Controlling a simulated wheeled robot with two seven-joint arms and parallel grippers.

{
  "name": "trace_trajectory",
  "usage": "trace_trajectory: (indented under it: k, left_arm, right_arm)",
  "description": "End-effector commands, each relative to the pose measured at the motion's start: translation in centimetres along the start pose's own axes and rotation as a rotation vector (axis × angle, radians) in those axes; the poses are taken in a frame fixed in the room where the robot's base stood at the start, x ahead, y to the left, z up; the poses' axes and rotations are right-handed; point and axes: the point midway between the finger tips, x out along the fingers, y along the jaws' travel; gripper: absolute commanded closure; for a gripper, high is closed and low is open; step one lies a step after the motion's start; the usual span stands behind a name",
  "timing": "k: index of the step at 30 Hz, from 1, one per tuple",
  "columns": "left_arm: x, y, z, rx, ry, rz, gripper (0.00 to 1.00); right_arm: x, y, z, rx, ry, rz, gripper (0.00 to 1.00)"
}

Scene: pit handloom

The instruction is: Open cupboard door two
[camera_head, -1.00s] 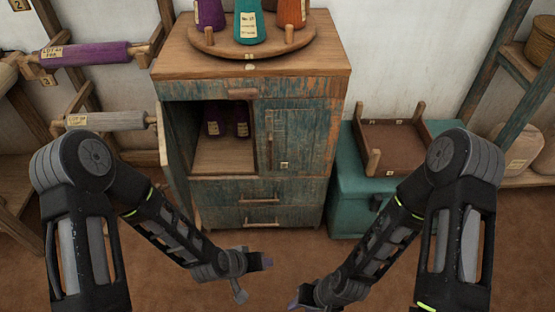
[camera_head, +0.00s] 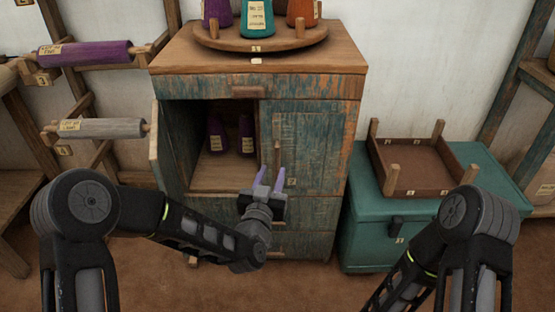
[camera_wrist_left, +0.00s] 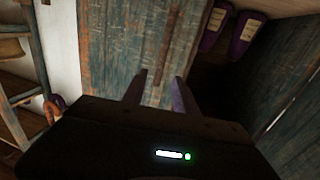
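The closed right-hand cupboard door (camera_head: 308,150) is worn blue-green wood with a small label, which looks like a 2, low on its left side. Its upright bar handle (camera_head: 277,157) runs near the left edge. In the left wrist view the door (camera_wrist_left: 115,55) and its handle (camera_wrist_left: 168,45) show beyond the fingers. My left gripper (camera_head: 270,177) is open and empty, its two purple fingers pointing at the door just below the handle. It appears apart from the handle in the left wrist view (camera_wrist_left: 160,90). My right gripper is out of view.
The left cupboard door (camera_head: 166,150) stands open, showing purple cones (camera_head: 217,135) inside. Drawers lie below. A round tray (camera_head: 258,43) of cones sits on top. A teal chest (camera_head: 365,230) with a brown tray (camera_head: 405,178) stands at right.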

Motion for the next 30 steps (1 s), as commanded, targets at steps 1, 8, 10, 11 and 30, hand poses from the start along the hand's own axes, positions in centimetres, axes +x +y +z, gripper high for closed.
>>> trace_trajectory:
  k: [1, 8, 10, 11, 30]
  left_arm:
    - [0.1, 0.0, 0.1, 0.000, -0.001, 0.000, 0.65]
    - [2.0, 0.0, 0.2, -0.003, -0.001, 0.000, 0.65]
    - [3.0, 0.0, 0.2, -0.003, -0.001, -0.001, 0.65]
    - [3.5, 0.0, 0.3, -0.003, -0.001, -0.001, 0.65]
    - [7.8, 0.0, 0.1, -0.002, -0.003, 0.001, 0.66]
  right_arm:
    - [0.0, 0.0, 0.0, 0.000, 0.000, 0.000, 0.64]
    - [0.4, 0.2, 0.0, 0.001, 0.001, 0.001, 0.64]
    - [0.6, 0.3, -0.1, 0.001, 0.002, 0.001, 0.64]
    - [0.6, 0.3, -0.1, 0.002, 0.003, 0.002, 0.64]
    - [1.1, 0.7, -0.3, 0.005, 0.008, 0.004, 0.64]
